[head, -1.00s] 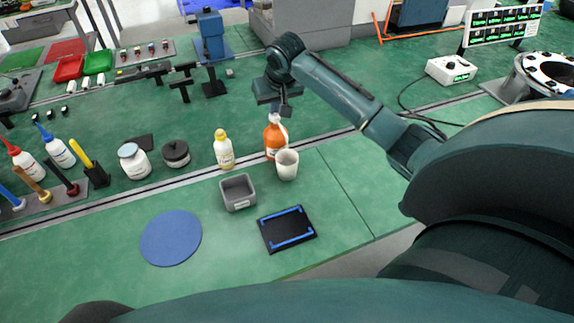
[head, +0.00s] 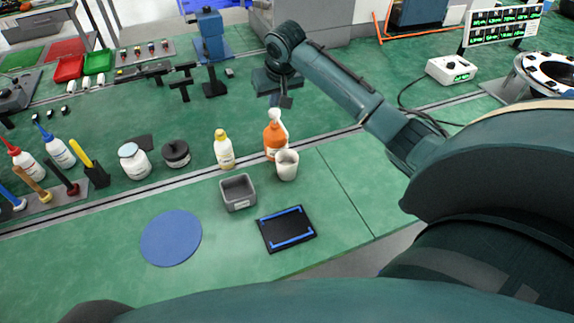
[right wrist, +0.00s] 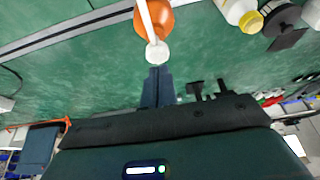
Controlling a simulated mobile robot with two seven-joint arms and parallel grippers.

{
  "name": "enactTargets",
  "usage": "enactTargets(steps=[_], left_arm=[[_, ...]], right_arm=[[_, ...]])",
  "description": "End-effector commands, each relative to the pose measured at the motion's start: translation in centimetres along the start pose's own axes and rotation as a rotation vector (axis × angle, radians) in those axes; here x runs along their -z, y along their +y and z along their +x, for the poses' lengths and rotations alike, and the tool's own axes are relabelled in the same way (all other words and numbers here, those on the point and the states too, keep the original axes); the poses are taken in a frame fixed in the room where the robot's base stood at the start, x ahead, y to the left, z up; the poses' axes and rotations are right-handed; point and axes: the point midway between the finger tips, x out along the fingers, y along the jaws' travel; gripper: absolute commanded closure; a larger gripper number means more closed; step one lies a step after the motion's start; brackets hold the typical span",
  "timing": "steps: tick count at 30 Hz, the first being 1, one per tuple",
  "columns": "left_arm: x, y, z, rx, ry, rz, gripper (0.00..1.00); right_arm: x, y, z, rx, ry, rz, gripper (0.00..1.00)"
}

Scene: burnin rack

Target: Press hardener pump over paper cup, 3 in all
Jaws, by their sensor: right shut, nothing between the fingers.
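The hardener bottle is an orange bottle (head: 275,141) with a white pump head (head: 274,115), standing upright on the green bench. In the right wrist view the orange bottle (right wrist: 154,18) is at the top, with its round white pump head (right wrist: 157,53) just beyond my fingertips. The white paper cup (head: 287,166) stands upright in front of the bottle, close to it. My right gripper (head: 285,102) is shut and empty, just above the pump head, with a small gap showing. It also shows in the right wrist view (right wrist: 158,72). My left gripper is out of view.
A yellow-capped bottle (head: 224,150) stands left of the orange bottle. A grey bin (head: 238,203) and a black scale with blue strips (head: 286,245) lie in front, with a blue round mat (head: 171,252) further left. The bench right of the cup is clear.

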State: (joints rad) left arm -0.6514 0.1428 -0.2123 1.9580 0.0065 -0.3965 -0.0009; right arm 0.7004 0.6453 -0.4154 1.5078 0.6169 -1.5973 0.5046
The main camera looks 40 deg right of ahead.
Motion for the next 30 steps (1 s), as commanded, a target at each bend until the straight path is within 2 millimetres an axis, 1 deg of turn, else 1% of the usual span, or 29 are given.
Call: enactTargets(steps=[4,18,22,30], left_arm=[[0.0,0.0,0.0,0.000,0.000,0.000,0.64],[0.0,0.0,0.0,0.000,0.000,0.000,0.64],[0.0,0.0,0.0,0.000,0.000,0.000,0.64],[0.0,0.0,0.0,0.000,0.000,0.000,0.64]], right_arm=[[0.4,0.0,-0.8,0.000,0.002,0.000,1.00],[2.2,0.0,-5.1,0.001,0.002,0.000,1.00],[2.3,0.0,-5.5,0.001,0.001,0.000,1.00],[2.3,0.0,-5.5,0.001,0.000,0.000,1.00]])
